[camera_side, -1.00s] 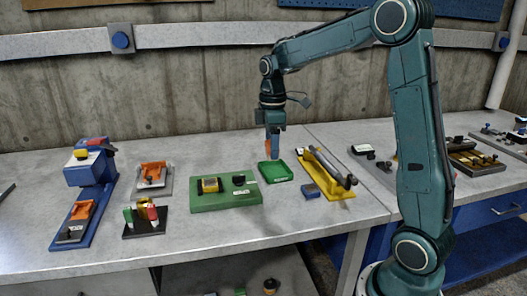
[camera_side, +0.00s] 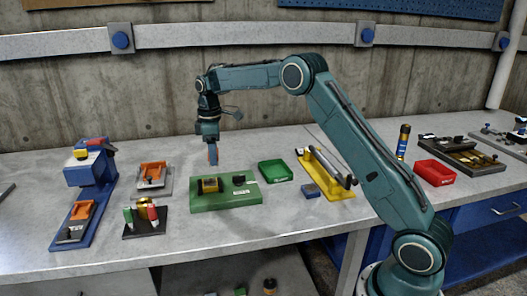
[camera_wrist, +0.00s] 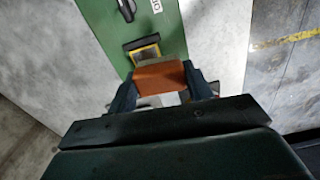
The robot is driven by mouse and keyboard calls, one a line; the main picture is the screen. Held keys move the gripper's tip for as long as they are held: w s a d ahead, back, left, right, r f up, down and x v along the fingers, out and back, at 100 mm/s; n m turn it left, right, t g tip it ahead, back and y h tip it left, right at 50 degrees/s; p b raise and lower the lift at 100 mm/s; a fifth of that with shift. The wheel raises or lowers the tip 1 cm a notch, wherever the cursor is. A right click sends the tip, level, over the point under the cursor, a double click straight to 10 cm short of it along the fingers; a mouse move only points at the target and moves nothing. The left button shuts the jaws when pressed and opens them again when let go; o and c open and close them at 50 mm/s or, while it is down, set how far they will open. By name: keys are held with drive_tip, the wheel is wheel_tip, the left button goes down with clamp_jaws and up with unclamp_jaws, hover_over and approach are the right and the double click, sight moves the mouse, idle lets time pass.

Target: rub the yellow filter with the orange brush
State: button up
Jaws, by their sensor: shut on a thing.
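The yellow filter (camera_side: 209,185) is a small yellow-framed block with a dark face on the left part of a green base plate (camera_side: 228,202). It also shows in the wrist view (camera_wrist: 145,50), partly hidden by the brush. My gripper (camera_side: 211,145) is shut on the orange brush (camera_side: 212,155), which hangs down above the filter. In the wrist view the brush (camera_wrist: 160,77) sits between the two fingers of my gripper (camera_wrist: 160,92), just in front of the filter. I cannot tell whether the brush touches the filter; a small gap seems to show from the side.
A green tray (camera_side: 274,171) and a yellow rack (camera_side: 325,178) stand to the right. A blue machine (camera_side: 88,185), an orange piece on a grey plate (camera_side: 153,176) and a black stand (camera_side: 145,221) with coloured handles are to the left. A dark knob (camera_side: 239,179) is on the green base.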

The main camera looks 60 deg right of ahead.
drive_tip(key=shift+w+a+f, duration=0.35)
drive_tip(key=shift+w+f, duration=0.1)
drive_tip(key=shift+w, duration=0.3)
hover_over(209, 187)
drive_tip(key=shift+s+d+f, duration=0.1)
drive_tip(key=shift+s+f, duration=0.05)
drive_tip(key=shift+f, duration=1)
drive_tip(key=shift+s+d+f, duration=0.1)
drive_tip(key=shift+s+f, duration=0.05)
drive_tip(key=shift+f, duration=1.05)
drive_tip(key=shift+s+f, duration=0.15)
drive_tip(key=shift+f, duration=1)
drive_tip(key=shift+w+d+f, duration=0.35)
drive_tip(key=shift+f, duration=0.3)
drive_tip(key=shift+c, duration=0.3)
drive_tip(key=shift+w+d, duration=1.8)
drive_tip(key=shift+w, duration=0.05)
drive_tip(key=shift+s+a, duration=2.15)
drive_tip(key=shift+a, duration=0.15)
drive_tip(key=shift+w+a, duration=0.1)
drive_tip(key=shift+w, duration=0.3)
drive_tip(key=shift+w+d, duration=1.95)
drive_tip(key=shift+d, duration=0.1)
drive_tip(key=shift+s+a, duration=2.15)
drive_tip(key=shift+w+r, duration=0.1)
drive_tip(key=shift+r, duration=0.3)
wheel_tip(209, 187, up, 8)
drive_tip(key=shift+f, duration=0.2)
